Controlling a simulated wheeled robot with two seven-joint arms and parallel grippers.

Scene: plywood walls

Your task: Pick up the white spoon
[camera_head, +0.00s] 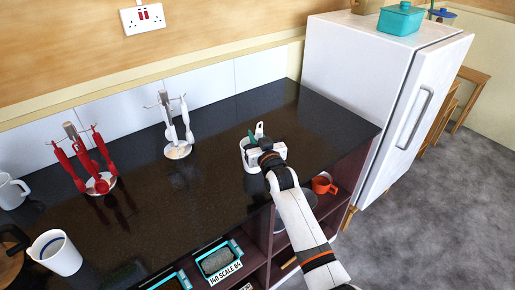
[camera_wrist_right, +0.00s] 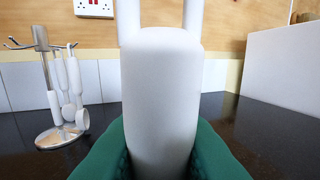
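A white handle with a loop at its top (camera_head: 260,129) stands upright at the white container on the counter. In the right wrist view the handle (camera_wrist_right: 162,95) fills the middle and looks like that of the white spoon. Its lower end is hidden, so I cannot confirm a spoon bowl. My right gripper (camera_head: 253,139) is at the container, its green fingertips (camera_wrist_right: 162,150) on both sides of the handle and seemingly touching it. The white container (camera_head: 249,168) is partly covered by my right wrist. My left gripper is out of view.
A rack of white utensils (camera_head: 178,150) stands to the left, and a rack of red utensils (camera_head: 97,184) further left. A white jug (camera_head: 55,252) is at the front left. The white fridge (camera_head: 350,85) rises to the right. The dark counter (camera_head: 210,200) between is clear.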

